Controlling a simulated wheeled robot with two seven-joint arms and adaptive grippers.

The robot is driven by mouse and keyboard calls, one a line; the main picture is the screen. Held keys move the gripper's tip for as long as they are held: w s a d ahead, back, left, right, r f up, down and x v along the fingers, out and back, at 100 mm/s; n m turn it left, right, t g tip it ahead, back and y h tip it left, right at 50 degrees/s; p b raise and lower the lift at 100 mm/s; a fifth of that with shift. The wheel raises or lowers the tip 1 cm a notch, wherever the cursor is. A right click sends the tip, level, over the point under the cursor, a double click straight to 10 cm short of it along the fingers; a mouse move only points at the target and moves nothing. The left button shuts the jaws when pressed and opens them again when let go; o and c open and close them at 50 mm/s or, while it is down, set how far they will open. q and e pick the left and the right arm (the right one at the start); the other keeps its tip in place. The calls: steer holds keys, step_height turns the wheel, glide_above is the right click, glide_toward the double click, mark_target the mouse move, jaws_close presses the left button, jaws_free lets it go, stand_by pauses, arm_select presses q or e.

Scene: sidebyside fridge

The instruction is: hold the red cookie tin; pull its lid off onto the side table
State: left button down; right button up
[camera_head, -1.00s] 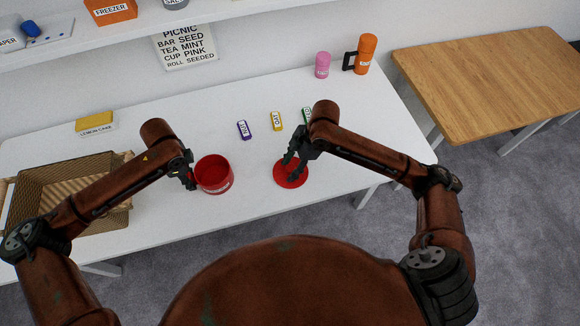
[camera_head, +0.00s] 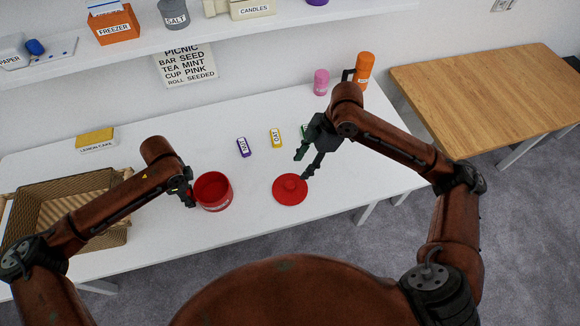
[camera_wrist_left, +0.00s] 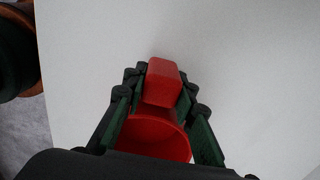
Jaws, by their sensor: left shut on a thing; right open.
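The red tin (camera_head: 216,204) stands upright without a lid on the white table, its open top showing. My left gripper (camera_head: 190,198) is shut on the tin at its left side. In the left wrist view a red block-shaped part of the tin (camera_wrist_left: 161,84) sits between the fingers, with the round red body (camera_wrist_left: 155,137) below. The round red lid (camera_head: 290,188), with a knob in its middle, lies flat on the white table right of the tin. My right gripper (camera_head: 304,166) is open and empty, above and slightly right of the lid, apart from it.
A wicker basket (camera_head: 118,235) stands at the left. Small purple (camera_head: 243,148) and yellow (camera_head: 276,138) packs, a pink canister (camera_head: 321,82) and an orange flask (camera_head: 364,68) stand farther back. A bare wooden table (camera_head: 480,95) is at the right. The white table's front (camera_head: 250,222) is clear.

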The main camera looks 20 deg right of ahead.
arm_select(q)
steer(key=shift+f, duration=0.1)
steer(key=c, duration=1.5)
jaws_free()
step_height(320, 180, up, 12)
steer(key=shift+r, duration=0.1)
steer(key=shift+s, duration=0.1)
